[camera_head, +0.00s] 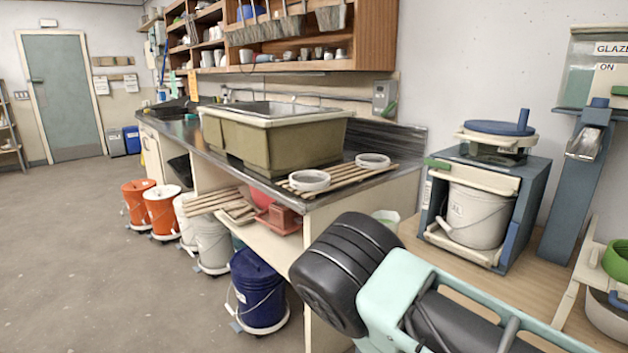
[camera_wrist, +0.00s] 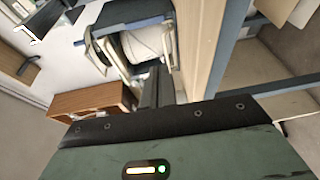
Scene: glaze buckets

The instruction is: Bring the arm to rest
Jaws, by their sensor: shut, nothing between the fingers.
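My arm reaches in from the bottom right of the head view, with its black and mint-green links in front of the counter and the wooden table. My gripper (camera_wrist: 160,76) shows in the wrist view as a dark green body with dark fingers, shut and empty. It touches nothing that I can make out. The wrist view is tilted, with a white bucket (camera_wrist: 146,45) in a blue-grey frame beyond the fingers. In the head view my fingers are not visible.
The white bucket (camera_head: 475,216) stands in its frame on the wooden table (camera_head: 545,293). A sink basin (camera_head: 268,145) and slatted rack (camera_head: 345,178) are on the counter. Orange buckets (camera_head: 160,208) and a blue bucket (camera_head: 257,290) stand below. The floor (camera_head: 90,270) at left is clear.

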